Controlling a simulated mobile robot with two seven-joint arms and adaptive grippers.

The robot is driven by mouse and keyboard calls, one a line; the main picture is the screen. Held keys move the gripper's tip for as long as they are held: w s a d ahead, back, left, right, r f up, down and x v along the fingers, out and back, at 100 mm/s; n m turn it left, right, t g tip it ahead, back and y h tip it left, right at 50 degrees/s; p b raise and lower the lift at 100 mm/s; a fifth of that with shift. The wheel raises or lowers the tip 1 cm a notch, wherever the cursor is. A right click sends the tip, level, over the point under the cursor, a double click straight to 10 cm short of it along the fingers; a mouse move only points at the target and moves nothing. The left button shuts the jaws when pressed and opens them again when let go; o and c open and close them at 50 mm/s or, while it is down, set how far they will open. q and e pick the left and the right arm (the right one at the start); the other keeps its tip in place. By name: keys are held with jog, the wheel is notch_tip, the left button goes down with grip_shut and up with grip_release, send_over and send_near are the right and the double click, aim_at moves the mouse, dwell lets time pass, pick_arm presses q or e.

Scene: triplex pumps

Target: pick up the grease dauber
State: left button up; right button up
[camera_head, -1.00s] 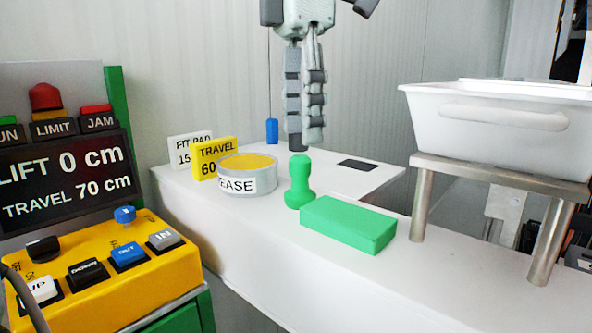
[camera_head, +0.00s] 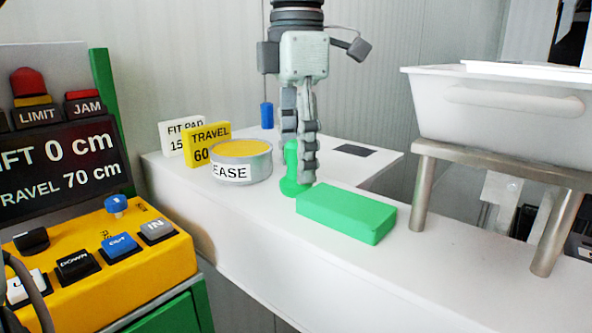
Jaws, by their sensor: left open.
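The grease dauber, which I take to be the green knob-shaped piece (camera_head: 293,188), stands upright on the white bench. My left gripper (camera_head: 300,162) points straight down at it with its fingers open. The fingers overlap the dauber's upper part in the picture, so its knob is partly hidden. I cannot tell whether they touch it. The grease tin (camera_head: 228,172) with yellow contents stands to the left of the dauber. My right gripper is not in view.
A green block (camera_head: 346,213) lies just right of the dauber. A white tub (camera_head: 500,105) on metal legs stands further right. Yellow (camera_head: 207,145) and white signs and a blue cylinder (camera_head: 267,116) are behind. A yellow control box (camera_head: 150,260) is front left.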

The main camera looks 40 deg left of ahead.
pick_arm(q)
jog(key=c, duration=0.6)
grip_shut()
jog(key=shift+r, duration=0.25)
notch_tip(320, 180, up, 9)
jog(key=shift+r, duration=0.25)
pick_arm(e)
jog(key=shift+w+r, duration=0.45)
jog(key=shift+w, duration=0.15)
